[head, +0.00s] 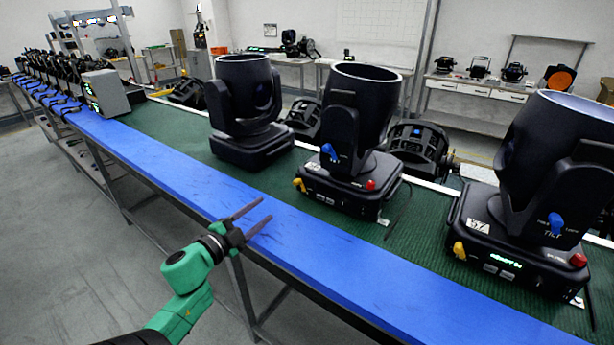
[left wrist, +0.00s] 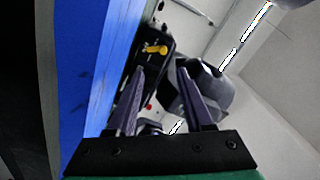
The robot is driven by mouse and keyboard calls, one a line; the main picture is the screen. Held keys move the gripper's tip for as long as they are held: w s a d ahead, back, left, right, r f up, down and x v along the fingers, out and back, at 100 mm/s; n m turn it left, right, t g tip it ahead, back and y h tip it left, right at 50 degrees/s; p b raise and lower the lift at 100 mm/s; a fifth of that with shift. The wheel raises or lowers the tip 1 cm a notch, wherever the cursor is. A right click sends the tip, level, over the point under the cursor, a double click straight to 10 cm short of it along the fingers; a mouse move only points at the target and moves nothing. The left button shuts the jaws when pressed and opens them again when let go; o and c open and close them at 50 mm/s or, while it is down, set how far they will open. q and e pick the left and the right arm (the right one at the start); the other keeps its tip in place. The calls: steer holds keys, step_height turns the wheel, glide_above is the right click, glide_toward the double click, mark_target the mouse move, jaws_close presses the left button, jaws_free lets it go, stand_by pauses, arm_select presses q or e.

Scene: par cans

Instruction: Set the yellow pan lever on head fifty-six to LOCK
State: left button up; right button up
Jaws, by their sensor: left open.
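Three black moving heads stand on the green mat. The middle head (head: 346,185) has a yellow lever (head: 299,185) at its base's front left corner, a blue lever (head: 330,151) and a red knob (head: 371,185). Its number label is too small to read. The right head (head: 520,240) has a label that seems to read 57. My left gripper (head: 266,209) is open and empty over the blue strip, left of and apart from the middle head. In the left wrist view a yellow lever (left wrist: 155,49) shows just beyond the open left gripper (left wrist: 160,66). My right gripper is out of view.
The blue strip (head: 330,250) along the bench's front edge is clear. The left head (head: 245,120) stands behind and left of the middle one. The right head has its own yellow lever (head: 459,250). A grey box (head: 105,92) and several small lamps stand farther left.

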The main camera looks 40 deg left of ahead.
mark_target(295, 184)
arm_select(q)
steer(key=shift+w+r, duration=0.15)
steer(key=shift+w, duration=0.15)
steer(key=w, duration=0.1)
steer(key=w+r+p, duration=0.1)
steer(key=w, duration=0.1)
steer(key=shift+w, duration=0.25)
steer(key=w, duration=0.9)
steer(key=shift+w+a+f+p, duration=0.1)
steer(key=shift+a+f+p, duration=0.05)
steer(key=shift+f+p, duration=0.25)
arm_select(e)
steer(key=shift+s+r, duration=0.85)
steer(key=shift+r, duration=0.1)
arm_select(q)
steer(key=shift+c, duration=0.7)
jaws_close()
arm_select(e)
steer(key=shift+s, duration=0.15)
